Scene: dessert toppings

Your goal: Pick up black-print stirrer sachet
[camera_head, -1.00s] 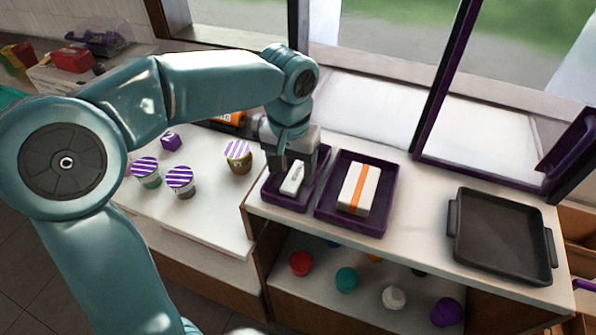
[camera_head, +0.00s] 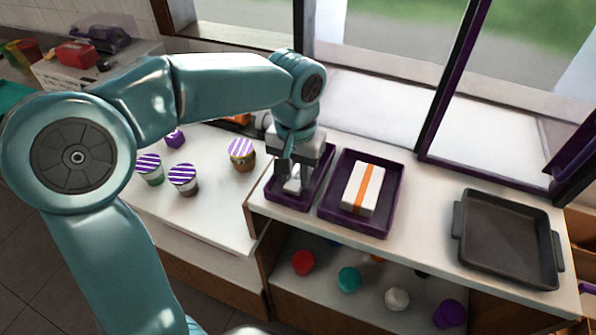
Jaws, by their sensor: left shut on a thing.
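The black-print stirrer sachet (camera_head: 291,186) is a small white packet in the left purple tray (camera_head: 283,202) on the counter. My left gripper (camera_head: 291,184) reaches down into that tray and is shut on the sachet. Its fingers cover much of the sachet, so only part of the white shows. I cannot tell whether the sachet is lifted off the tray floor. My right gripper is not in view.
A second purple tray (camera_head: 396,195) beside it holds a white box with an orange stripe (camera_head: 362,189). A dark handled pan (camera_head: 507,238) lies at the right. Striped-lid cups (camera_head: 183,180) stand at the left. Window frames rise behind the counter.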

